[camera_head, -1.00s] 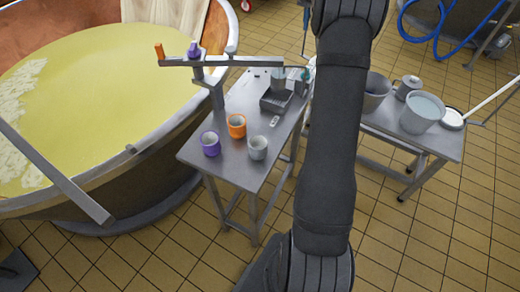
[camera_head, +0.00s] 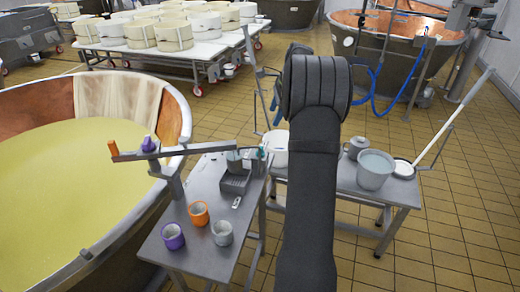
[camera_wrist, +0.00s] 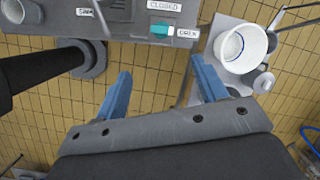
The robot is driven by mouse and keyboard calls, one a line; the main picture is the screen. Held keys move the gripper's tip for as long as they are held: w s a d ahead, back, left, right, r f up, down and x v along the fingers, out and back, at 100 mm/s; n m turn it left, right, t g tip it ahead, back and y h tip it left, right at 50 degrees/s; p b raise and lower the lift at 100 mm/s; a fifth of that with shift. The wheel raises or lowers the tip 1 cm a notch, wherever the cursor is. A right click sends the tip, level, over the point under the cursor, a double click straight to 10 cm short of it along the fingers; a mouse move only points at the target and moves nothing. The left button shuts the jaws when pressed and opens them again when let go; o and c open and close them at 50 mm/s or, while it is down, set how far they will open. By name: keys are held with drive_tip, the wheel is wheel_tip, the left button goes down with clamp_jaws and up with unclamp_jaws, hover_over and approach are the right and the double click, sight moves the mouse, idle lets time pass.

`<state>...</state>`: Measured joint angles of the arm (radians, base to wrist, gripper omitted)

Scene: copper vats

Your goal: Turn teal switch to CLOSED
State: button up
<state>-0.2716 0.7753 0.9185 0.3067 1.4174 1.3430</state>
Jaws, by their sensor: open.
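The teal switch (camera_wrist: 160,29) is on a grey panel at the top of the wrist view. Its handle lies roughly sideways, with its right end beside the OPEN label (camera_wrist: 187,32). The CLOSED label (camera_wrist: 163,6) sits above it. In the head view the teal switch (camera_head: 262,152) is a small spot at the back of the steel table. My gripper (camera_wrist: 163,85) is open and empty, its two blue fingers pointing toward the panel, apart from the switch. In the head view my arm hides most of the gripper.
The steel table (camera_head: 208,236) bears purple (camera_head: 173,237), orange (camera_head: 198,214) and grey (camera_head: 222,233) cups. A grey post with a swing bar (camera_head: 200,149) stands by the vat (camera_head: 105,248). Buckets, including a white one (camera_head: 375,169), stand on the right table.

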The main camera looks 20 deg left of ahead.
sight(262, 148)
drive_tip(key=a+f+m, duration=0.1)
drive_tip(key=f, duration=0.4)
drive_tip(key=a+f+m, duration=0.1)
drive_tip(key=a+f, duration=0.1)
drive_tip(key=f, duration=0.3)
drive_tip(key=a+f+m+y, duration=0.1)
drive_tip(key=a+f+m, duration=0.1)
drive_tip(key=f, duration=0.4)
drive_tip(key=shift+s+f, duration=0.1)
drive_tip(key=shift+s, duration=0.1)
drive_tip(key=c, duration=1)
